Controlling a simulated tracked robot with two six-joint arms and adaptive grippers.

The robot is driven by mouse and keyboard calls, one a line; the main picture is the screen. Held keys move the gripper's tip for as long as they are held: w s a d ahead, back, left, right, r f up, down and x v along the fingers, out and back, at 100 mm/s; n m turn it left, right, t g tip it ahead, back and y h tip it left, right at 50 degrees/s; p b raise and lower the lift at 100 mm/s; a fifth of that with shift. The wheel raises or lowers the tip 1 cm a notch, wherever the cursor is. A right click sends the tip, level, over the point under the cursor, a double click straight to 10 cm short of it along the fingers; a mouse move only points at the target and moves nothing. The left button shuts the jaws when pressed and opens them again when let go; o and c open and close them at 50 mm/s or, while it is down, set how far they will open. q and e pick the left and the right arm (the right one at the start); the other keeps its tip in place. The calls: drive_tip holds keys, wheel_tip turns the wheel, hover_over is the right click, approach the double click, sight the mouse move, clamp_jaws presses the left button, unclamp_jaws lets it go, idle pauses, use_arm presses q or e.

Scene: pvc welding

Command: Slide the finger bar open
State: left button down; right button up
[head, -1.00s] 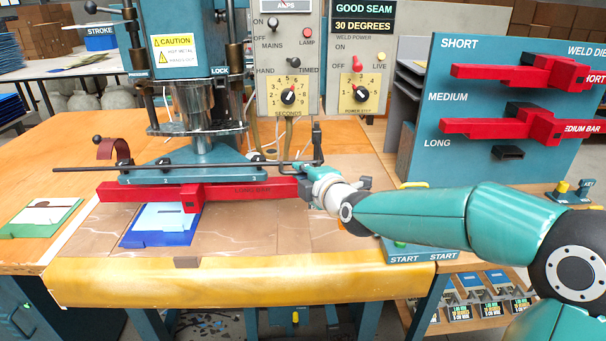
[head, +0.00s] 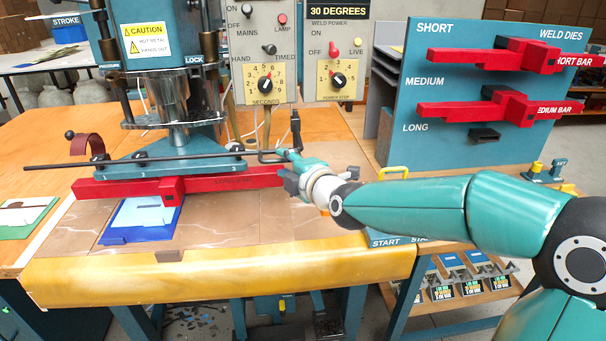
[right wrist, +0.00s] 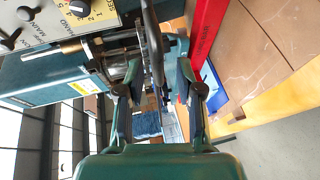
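The finger bar (head: 130,160) is a thin black rod across the front of the press, above the red long bar (head: 215,182). Its bent handle end (head: 268,157) is at the right of the press. My right gripper (head: 292,168) is at this handle end, over the right end of the long bar. In the right wrist view the gripper (right wrist: 157,85) is open, its fingers apart. A dark rod (right wrist: 151,40) runs between them with space at the sides; whether it touches a finger I cannot tell. My left gripper is out of view.
A blue tray (head: 145,222) lies under the long bar. The control boxes (head: 262,80) hang behind. The weld dies rack (head: 450,140) with red bars stands at the right. A yellow-edged table front (head: 220,275) runs below; the tabletop right of the blue tray is mostly clear.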

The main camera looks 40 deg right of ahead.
drive_tip(key=v, duration=0.9)
drive_tip(key=shift+s, duration=0.2)
drive_tip(key=a+f+g+y+p, duration=0.2)
drive_tip(key=a+f+g+p, duration=0.3)
drive_tip(key=f, duration=0.8)
drive_tip(key=a+f+g+y+p, duration=0.25)
drive_tip(key=a+f, duration=0.55)
drive_tip(key=f, duration=0.4)
drive_tip(key=s+a+f+m+g+y+p, duration=0.1)
drive_tip(key=s+a+f+m+g, duration=0.2)
drive_tip(key=s+f+m, duration=0.3)
drive_tip(key=s+a+f+m+g+y+p, duration=0.1)
drive_tip(key=s+a+f+m+g, duration=0.3)
drive_tip(key=s+m, duration=0.6)
wheel_tip(320, 180, down, 4)
drive_tip(key=a+m+p, duration=0.1)
drive_tip(key=a, duration=0.1)
drive_tip(key=shift+s+a+r+m+p, duration=0.2)
drive_tip(key=shift+s+a+m+p, duration=0.1)
drive_tip(key=shift+s, duration=0.05)
